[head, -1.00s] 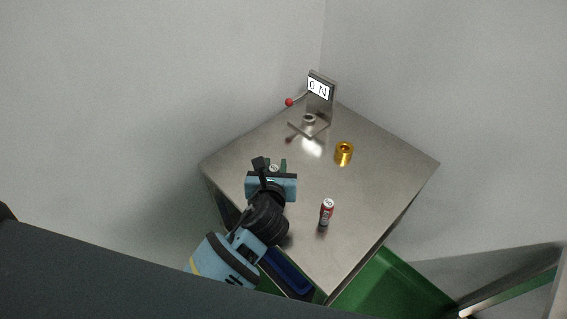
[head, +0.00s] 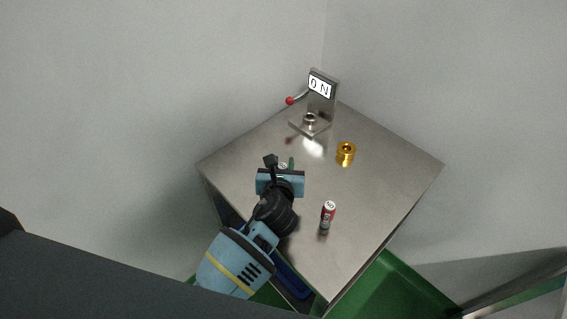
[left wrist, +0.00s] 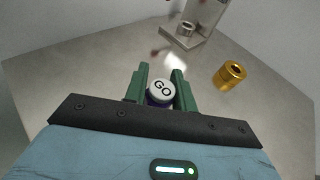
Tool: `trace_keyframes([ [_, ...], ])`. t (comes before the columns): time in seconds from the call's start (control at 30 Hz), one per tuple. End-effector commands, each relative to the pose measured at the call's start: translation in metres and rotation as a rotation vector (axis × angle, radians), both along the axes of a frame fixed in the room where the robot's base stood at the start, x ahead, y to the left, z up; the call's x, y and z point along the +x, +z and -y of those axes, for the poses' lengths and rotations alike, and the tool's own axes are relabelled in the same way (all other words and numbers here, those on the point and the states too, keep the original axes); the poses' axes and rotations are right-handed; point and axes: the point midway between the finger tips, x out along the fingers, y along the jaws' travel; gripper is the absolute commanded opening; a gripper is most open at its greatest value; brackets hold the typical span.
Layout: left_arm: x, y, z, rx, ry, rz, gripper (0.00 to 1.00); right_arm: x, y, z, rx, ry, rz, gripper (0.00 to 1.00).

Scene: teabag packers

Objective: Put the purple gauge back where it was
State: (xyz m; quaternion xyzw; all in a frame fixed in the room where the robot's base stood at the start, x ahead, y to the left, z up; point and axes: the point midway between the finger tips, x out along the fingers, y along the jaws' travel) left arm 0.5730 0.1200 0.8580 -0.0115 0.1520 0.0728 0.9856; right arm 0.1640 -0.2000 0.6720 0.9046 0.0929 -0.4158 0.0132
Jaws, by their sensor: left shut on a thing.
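The purple gauge (left wrist: 161,93) has a white top marked "GO" and a dark purple side, seen in the left wrist view. My left gripper (left wrist: 160,72) is shut on it, with a green finger on each side. In the head view the gripper (head: 284,168) is over the left part of the metal table, and the gauge's pale top shows small between the fingers. I cannot tell whether the gauge touches the table. My right gripper is not in view.
A gold hollow cylinder (head: 345,153) stands on the metal table (head: 385,180). A red cylinder with a white top (head: 327,214) stands near the front. A metal stand with a "0 N" display (head: 320,88) and red-knobbed lever (head: 290,101) is at the back. A green bin (head: 385,285) is below.

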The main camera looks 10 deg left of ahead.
Motion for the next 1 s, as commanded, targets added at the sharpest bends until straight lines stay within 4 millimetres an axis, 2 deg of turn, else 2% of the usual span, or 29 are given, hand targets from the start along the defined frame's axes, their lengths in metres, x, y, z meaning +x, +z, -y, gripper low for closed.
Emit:
trace_keyframes([
  [0.27, 0.001, -0.001, 0.0, 0.002, 0.0, 0.004, 0.0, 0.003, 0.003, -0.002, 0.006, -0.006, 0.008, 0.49],
  [0.3, 0.001, -0.001, 0.0, 0.001, 0.0, 0.004, 0.3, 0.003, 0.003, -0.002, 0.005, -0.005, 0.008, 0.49],
  [0.43, 0.001, -0.001, 0.0, 0.0, 0.0, 0.003, 0.47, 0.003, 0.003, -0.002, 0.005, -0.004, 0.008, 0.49],
  [0.8, 0.001, 0.004, 0.0, -0.001, 0.001, 0.004, 0.48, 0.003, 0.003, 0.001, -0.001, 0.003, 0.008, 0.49],
  [1.0, -0.026, 0.013, 0.004, 0.001, 0.0, 0.005, 0.48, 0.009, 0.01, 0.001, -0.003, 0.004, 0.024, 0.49],
])
